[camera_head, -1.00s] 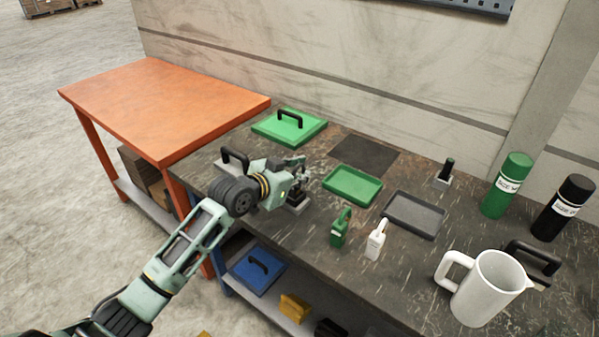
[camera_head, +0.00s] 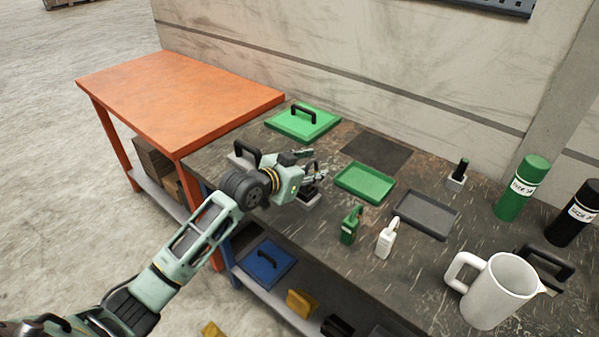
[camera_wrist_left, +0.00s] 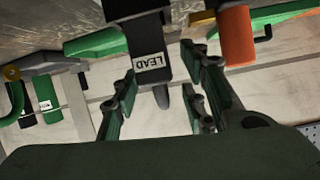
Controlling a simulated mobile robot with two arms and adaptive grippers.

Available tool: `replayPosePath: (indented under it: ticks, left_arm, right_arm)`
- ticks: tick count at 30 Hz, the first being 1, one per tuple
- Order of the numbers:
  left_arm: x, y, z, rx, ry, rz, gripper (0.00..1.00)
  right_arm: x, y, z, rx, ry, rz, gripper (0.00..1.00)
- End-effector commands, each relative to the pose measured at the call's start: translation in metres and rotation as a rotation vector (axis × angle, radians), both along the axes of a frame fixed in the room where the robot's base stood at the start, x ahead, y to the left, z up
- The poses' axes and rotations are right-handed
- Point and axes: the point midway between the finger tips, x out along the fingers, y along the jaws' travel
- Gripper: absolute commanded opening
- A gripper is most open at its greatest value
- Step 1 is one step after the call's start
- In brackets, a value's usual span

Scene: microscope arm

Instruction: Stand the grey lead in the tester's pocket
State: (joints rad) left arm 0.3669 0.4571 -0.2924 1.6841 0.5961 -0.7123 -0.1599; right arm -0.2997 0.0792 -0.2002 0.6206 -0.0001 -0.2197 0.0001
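The grey lead (camera_wrist_left: 152,62) shows in the left wrist view as a dark block marked LEAD, upside down there, with a thin rounded tip. My left gripper (camera_wrist_left: 162,98) has its fingers spread, one set on each side of that tip, with gaps between. In the head view my left gripper (camera_head: 314,177) is low over the left part of the dark bench, by a small grey base (camera_head: 309,199); the arm partly hides what stands there. A small grey block with a dark upright piece (camera_head: 458,176) stands at the back right. I cannot tell which thing is the tester.
Green (camera_head: 364,182) and grey (camera_head: 425,214) trays lie mid-bench. Small green (camera_head: 350,225) and white (camera_head: 386,238) handled items stand in front. A white jug (camera_head: 492,290) and green bottle (camera_head: 522,188) are right. A green lid (camera_head: 303,122) lies behind; an orange table (camera_head: 180,95) adjoins.

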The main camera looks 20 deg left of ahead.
Motion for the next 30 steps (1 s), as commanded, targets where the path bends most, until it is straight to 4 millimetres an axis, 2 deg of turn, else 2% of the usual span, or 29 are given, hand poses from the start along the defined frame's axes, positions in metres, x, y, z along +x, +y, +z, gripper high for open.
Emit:
replayPosePath:
  ticks: [12, 18, 23, 30]
  left_arm:
    - [-0.066, 0.025, 0.026, 0.003, 0.002, 0.0, 0.4]
    - [-0.091, 0.035, 0.038, 0.003, 0.002, 0.0, 0.4]
    - [-0.099, 0.037, 0.043, 0.0, 0.002, -0.001, 0.4]
    - [-0.1, 0.037, 0.043, 0.0, 0.001, -0.001, 0.4]
  right_arm:
    - [0.0, 0.002, -0.007, 0.002, 0.0, -0.001, 0.4]
    - [0.0, 0.001, -0.009, 0.001, 0.0, -0.001, 0.4]
    - [0.0, 0.001, -0.01, 0.001, 0.0, -0.001, 0.4]
    - [0.0, 0.001, -0.009, 0.001, 0.001, -0.001, 0.4]
